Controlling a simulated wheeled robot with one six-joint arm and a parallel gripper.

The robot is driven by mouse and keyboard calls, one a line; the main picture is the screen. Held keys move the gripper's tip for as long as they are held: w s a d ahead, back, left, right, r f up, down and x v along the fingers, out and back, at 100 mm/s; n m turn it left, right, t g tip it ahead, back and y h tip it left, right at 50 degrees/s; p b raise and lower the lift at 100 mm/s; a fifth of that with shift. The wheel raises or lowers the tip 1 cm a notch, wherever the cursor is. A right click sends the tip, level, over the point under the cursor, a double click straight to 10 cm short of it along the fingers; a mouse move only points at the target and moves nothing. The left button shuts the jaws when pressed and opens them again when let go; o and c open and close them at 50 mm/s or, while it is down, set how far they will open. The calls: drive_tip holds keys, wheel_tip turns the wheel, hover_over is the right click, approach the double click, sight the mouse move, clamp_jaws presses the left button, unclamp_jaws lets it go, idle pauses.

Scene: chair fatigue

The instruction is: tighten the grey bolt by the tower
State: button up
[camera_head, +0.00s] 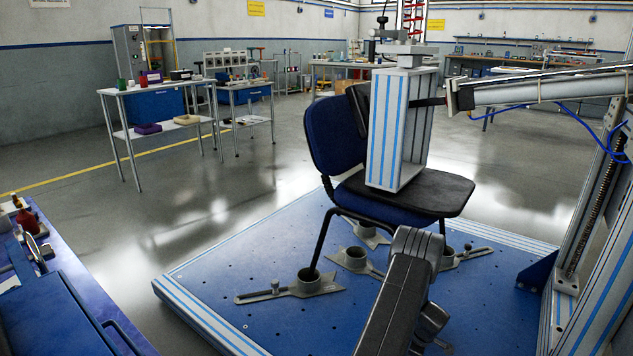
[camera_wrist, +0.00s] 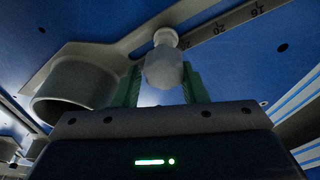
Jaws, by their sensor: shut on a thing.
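In the wrist view a grey bolt (camera_wrist: 164,66) with a faceted head stands on a slotted clamp plate (camera_wrist: 112,46) marked with scale numbers. My gripper (camera_wrist: 164,84) has a green finger on each side of the head and is shut on it. A round grey cup (camera_wrist: 78,90) of the clamp is just left. In the head view my arm hides the gripper, and I cannot tell which clamp it is at. The tower (camera_head: 605,215) is the tall metal frame at the right. The bolt is not clearly visible there.
A blue office chair (camera_head: 335,132) stands on the blue test platform (camera_head: 215,285), bearing a striped metal column (camera_head: 400,135). Grey foot clamps (camera_head: 310,283) lie around its legs. A horizontal beam (camera_head: 540,92) reaches from the tower. A blue workbench (camera_head: 70,300) is at left.

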drive_tip(key=shift+w+d+r+m+h, duration=0.3)
drive_tip(key=shift+w+d+m, duration=0.1)
drive_tip(key=shift+w+m, duration=0.35)
drive_tip(key=shift+c, duration=0.2)
drive_tip(key=shift+s, duration=0.1)
drive_tip(key=shift+d+m+t+h, duration=0.2)
drive_tip(key=shift+m+h, duration=0.05)
drive_tip(key=shift+m, duration=0.8)
drive_tip(key=shift+d+m+t+h, duration=0.15)
drive_tip(key=shift+m+t+h, duration=0.1)
drive_tip(key=shift+m, duration=0.75)
drive_tip(key=o, duration=0.9)
drive_tip(key=shift+a+f, duration=0.1)
drive_tip(key=shift+a, duration=0.05)
drive_tip(key=shift+f, duration=0.1)
drive_tip(key=shift+s+a+n+g+y, duration=0.1)
drive_tip(key=shift+a+n+g+y, duration=0.15)
drive_tip(key=shift+n, duration=0.75)
drive_tip(key=shift+s+a+n+g+y, duration=0.1)
drive_tip(key=shift+a+n+y, duration=0.2)
drive_tip(key=shift+n, duration=0.7)
